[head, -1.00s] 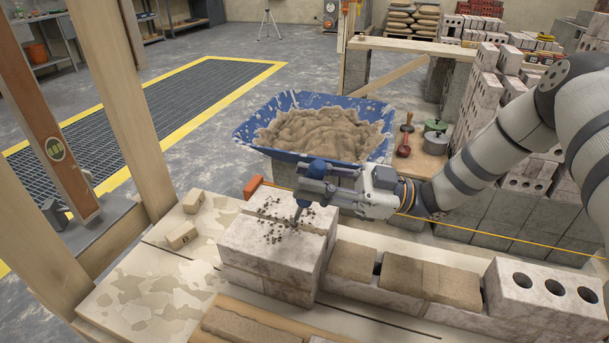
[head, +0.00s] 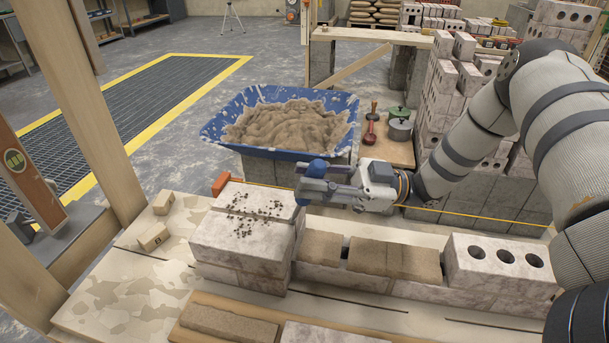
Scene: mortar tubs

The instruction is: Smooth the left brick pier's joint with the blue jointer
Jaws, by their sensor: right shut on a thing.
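The left brick pier (head: 240,262) is a pale block stack at the left of the wall. A joint runs across its top, with dark mortar crumbs scattered along and beside it. My right gripper (head: 312,182) is shut on the blue jointer (head: 318,168), just past the pier's right back corner in the picture and apart from the joint. The jointer's blue part shows at the fingers; I cannot make out its metal tip. My left gripper is not in view.
A blue mortar tub (head: 226,137) stands behind the pier. An orange block (head: 221,183) and a yellow string line (head: 470,215) are at the wall's back edge. A holed brick (head: 500,262) stands at right. Small wooden blocks (head: 152,237) lie on the board at left.

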